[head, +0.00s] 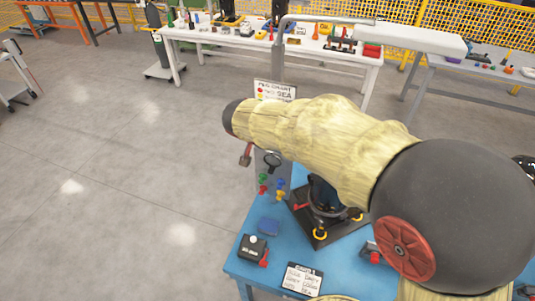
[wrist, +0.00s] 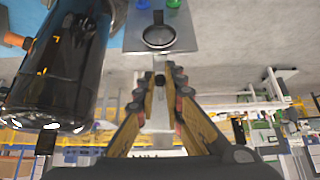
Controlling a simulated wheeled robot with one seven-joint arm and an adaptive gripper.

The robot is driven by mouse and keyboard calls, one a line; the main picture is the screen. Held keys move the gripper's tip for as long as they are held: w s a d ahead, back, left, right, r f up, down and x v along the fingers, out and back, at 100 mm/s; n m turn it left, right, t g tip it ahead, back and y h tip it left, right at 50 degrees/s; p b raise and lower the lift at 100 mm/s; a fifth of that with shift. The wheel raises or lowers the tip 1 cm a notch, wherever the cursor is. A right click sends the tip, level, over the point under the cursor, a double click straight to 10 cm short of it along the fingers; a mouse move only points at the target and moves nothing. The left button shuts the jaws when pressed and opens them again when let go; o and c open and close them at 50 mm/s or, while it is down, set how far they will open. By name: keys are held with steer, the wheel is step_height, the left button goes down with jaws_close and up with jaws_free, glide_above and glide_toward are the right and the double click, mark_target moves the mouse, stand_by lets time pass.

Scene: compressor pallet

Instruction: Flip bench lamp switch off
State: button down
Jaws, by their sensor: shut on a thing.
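The bench lamp has a long white head (head: 420,39) on a grey bent post (head: 278,55), which rises behind the blue bench in the head view.
A dark bottle-like cylinder (wrist: 65,65) stands close on the left in the wrist view.

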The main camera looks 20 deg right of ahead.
steer(key=shift+f+t+h+b, duration=0.4)
steer(key=shift+f+t+b, duration=0.3)
steer(key=shift+b, duration=3.1)
steer(key=b, duration=0.5)
steer(key=shift+t+h, duration=0.3)
steer(key=c, duration=1.9)
jaws_free()
steer(key=shift+r, duration=0.1)
steer(key=shift+a+r, duration=0.1)
steer(key=v, duration=1.1)
steer(key=shift+s+a+r, duration=0.1)
steer(key=shift+s+a, duration=0.1)
steer(key=shift+s, duration=0.15)
